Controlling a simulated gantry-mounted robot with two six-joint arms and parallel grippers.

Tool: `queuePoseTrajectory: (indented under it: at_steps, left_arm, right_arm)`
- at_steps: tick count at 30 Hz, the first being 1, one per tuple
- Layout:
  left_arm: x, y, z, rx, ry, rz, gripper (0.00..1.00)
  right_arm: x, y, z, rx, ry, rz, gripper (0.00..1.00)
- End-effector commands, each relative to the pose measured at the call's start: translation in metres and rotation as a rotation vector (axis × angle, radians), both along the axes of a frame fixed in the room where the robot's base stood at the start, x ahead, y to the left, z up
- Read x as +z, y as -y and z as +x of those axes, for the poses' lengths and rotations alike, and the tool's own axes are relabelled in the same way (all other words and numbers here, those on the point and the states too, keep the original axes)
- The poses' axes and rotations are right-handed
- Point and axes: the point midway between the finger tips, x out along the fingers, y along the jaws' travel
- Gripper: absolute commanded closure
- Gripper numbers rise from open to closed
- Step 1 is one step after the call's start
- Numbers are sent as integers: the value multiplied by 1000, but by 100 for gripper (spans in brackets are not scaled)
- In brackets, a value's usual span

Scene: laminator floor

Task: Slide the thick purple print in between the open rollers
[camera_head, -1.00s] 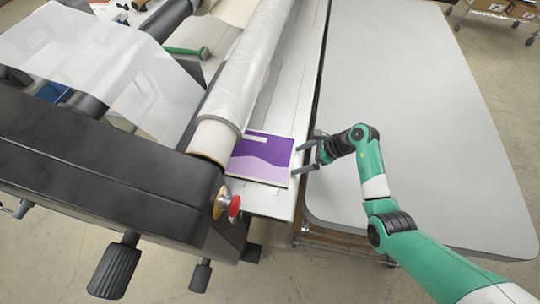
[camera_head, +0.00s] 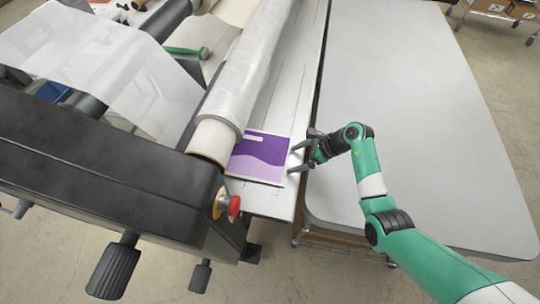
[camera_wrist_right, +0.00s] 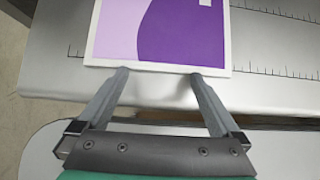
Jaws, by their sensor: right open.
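The purple print (camera_head: 260,158) lies flat on the laminator's feed table (camera_head: 270,204), its far side reaching the rollers (camera_head: 236,108). In the right wrist view the print (camera_wrist_right: 180,35) shows its near white edge just ahead of my fingertips. My right gripper (camera_head: 297,159) is open at the print's right edge, with nothing between its fingers; it also shows in the right wrist view (camera_wrist_right: 158,80). I cannot tell whether the fingertips touch the edge. The gap between the rollers is hidden by the upper roll. My left gripper is not in view.
A red knob (camera_head: 234,206) sits on the black end housing (camera_head: 110,170) near the print. A green-handled tool (camera_head: 184,51) lies behind the rollers. A large grey table (camera_head: 410,110) on the right is bare.

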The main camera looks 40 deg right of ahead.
Motion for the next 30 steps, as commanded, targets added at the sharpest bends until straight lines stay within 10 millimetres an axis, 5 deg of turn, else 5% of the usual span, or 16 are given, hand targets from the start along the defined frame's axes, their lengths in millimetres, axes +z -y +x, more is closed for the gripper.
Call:
queuePoseTrajectory:
  at_steps: [30]
  left_arm:
    - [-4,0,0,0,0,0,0]
  right_arm:
    - [-2,-12,13,1,-4,1,0]
